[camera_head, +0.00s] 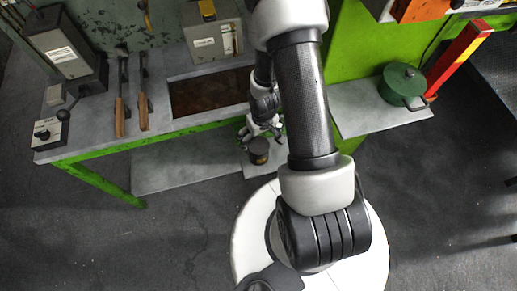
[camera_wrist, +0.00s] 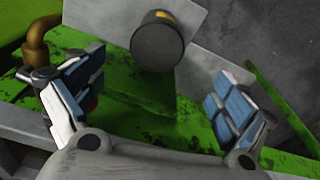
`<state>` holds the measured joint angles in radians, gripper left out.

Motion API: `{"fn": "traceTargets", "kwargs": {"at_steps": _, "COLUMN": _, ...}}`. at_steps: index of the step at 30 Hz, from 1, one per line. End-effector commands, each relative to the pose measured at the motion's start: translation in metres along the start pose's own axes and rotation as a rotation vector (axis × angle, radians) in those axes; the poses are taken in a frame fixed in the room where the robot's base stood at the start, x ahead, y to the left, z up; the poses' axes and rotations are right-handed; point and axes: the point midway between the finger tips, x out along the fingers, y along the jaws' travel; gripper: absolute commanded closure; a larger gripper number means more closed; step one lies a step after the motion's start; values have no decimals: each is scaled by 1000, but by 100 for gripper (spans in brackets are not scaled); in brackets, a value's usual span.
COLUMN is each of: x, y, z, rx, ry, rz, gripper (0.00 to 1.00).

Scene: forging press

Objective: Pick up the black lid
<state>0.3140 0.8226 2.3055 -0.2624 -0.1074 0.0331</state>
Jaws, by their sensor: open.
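A dark round can-like thing (camera_head: 258,150) stands on a grey plate low beside the bench; its flat black top looks like the lid. In the wrist view the black lid (camera_wrist: 157,44) shows as a dark disc with a small yellow mark at its upper edge, at the top middle. My gripper (camera_wrist: 152,98) is open, its two blue-padded fingers wide apart with nothing between them. The lid lies beyond the fingertips, apart from them. In the head view my gripper (camera_head: 263,132) hangs just above the can, partly hidden by my arm.
A green bench (camera_head: 100,148) with tongs (camera_head: 122,97) and a control box (camera_head: 47,131) stands at left. A green pot (camera_head: 402,84) sits on a grey shelf at right. The wrist view shows green metalwork and a brass pipe (camera_wrist: 38,42) close to the left finger.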

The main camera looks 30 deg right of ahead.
Motion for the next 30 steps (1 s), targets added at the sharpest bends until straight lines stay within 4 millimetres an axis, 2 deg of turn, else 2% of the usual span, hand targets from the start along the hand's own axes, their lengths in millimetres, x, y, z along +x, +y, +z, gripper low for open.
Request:
{"fn": "traceTargets", "kwargs": {"at_steps": 1, "x": 14, "y": 0, "z": 1, "rx": -1, "ry": -1, "rz": 0, "gripper": 6}}
{"fn": "traceTargets", "kwargs": {"at_steps": 3, "x": 24, "y": 0, "z": 1, "rx": 0, "ry": -2, "rz": 0, "gripper": 6}}
{"fn": "traceTargets", "kwargs": {"at_steps": 13, "x": 44, "y": 1, "z": 0, "rx": 0, "ry": 1, "rz": 0, "gripper": 6}}
{"fn": "traceTargets", "kwargs": {"at_steps": 21, "x": 84, "y": 4, "z": 0, "rx": -1, "ry": -2, "rz": 0, "gripper": 6}}
{"fn": "traceTargets", "kwargs": {"at_steps": 30, "x": 87, "y": 4, "z": -1, "rx": -1, "ry": 1, "rz": 0, "gripper": 7}}
